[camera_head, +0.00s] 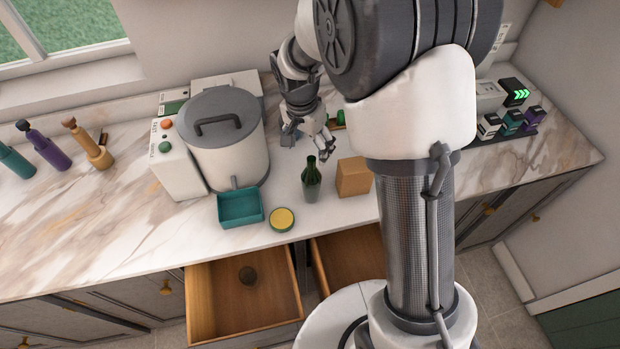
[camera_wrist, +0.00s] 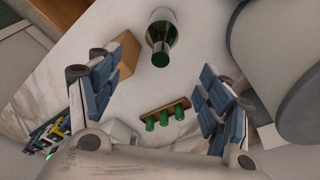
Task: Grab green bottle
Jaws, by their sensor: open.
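A green bottle (camera_head: 311,180) stands upright on the marble counter, left of a tan wooden block. It also shows in the wrist view (camera_wrist: 160,38) at the top, beyond the fingertips. My gripper (camera_head: 310,140) is open and empty behind and above the bottle, apart from it. In the wrist view its two fingers (camera_wrist: 156,75) are spread wide, with the bottle lying between their lines but farther out. Several small green cylinders on a wooden strip (camera_wrist: 164,112) show between the fingers; in the head view they are mostly hidden behind my gripper.
The wooden block (camera_head: 353,177) stands close right of the bottle. A large lidded pot (camera_head: 222,140), a teal tray (camera_head: 240,208) and a yellow-topped round tin (camera_head: 281,219) are to the left. An open drawer (camera_head: 243,300) juts out below the counter. Small boxes (camera_head: 512,122) stand far right.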

